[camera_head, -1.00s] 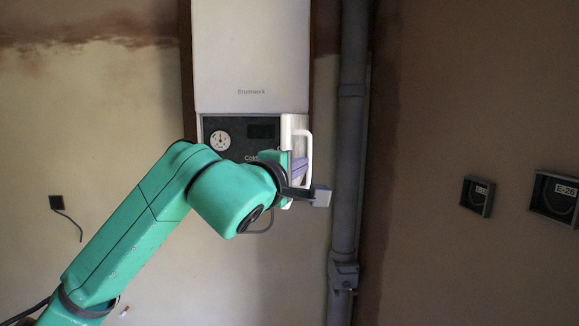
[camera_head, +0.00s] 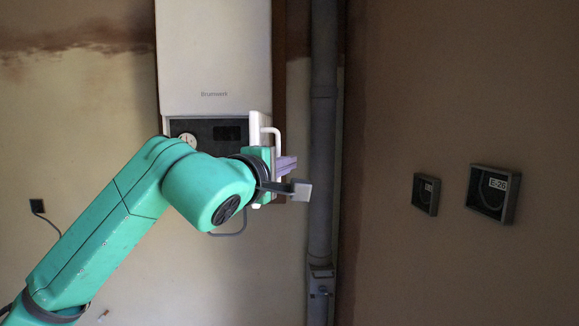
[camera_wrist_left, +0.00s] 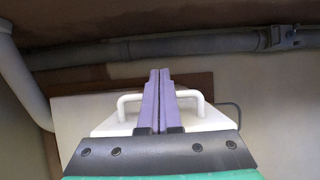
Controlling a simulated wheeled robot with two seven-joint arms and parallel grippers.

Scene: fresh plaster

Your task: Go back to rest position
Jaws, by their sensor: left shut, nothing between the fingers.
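My left arm comes in from the lower left in the head view. Its left gripper (camera_head: 292,163) points right, with two purple fingers, in front of the lower right edge of a white wall heater (camera_head: 215,55). In the left wrist view the gripper (camera_wrist_left: 160,75) is shut, its two fingers side by side with nothing between them. A white plate with a bar handle (camera_head: 277,142) shows close beside the hand. The handle passes behind the fingers in the wrist view. My right gripper is not in view.
A grey vertical pipe (camera_head: 323,140) runs down the wall just right of the gripper. Two grey wall boxes hang further right, a smaller one (camera_head: 426,194) and one marked E-26 (camera_head: 493,194). A dark socket (camera_head: 37,206) with a cable is at left.

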